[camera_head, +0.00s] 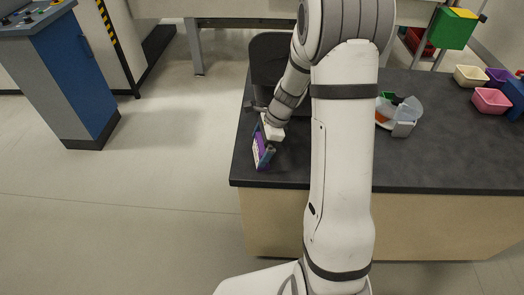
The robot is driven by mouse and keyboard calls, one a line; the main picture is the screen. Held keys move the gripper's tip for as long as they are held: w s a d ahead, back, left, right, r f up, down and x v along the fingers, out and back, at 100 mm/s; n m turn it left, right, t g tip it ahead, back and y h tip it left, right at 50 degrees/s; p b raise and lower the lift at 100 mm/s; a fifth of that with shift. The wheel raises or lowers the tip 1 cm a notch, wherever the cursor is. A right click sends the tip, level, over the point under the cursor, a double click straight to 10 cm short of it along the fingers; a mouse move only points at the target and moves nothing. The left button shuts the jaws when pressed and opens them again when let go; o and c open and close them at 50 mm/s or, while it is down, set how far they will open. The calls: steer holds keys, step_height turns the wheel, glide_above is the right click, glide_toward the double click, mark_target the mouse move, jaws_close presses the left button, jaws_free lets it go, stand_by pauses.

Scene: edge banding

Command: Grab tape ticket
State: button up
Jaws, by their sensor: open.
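A small purple and white item (261,158), which may be the tape ticket, is at the left front part of the dark worktop (450,160). It has a blue edge and looks tilted; I cannot tell whether it rests on the worktop. My gripper (264,143) is open and right at this item, with its white body above and dark fingers beside it. Whether the fingers touch it is too small to tell. My arm hides the middle of the worktop.
Cream (470,77) and pink (491,101) bins are at the far right. The worktop's right front is clear.

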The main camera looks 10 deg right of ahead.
steer(key=shift+x, duration=0.95)
steer(key=shift+c, duration=0.2)
steer(key=c, duration=0.6)
steer(key=shift+r, duration=0.1)
steer(key=shift+c, duration=0.2)
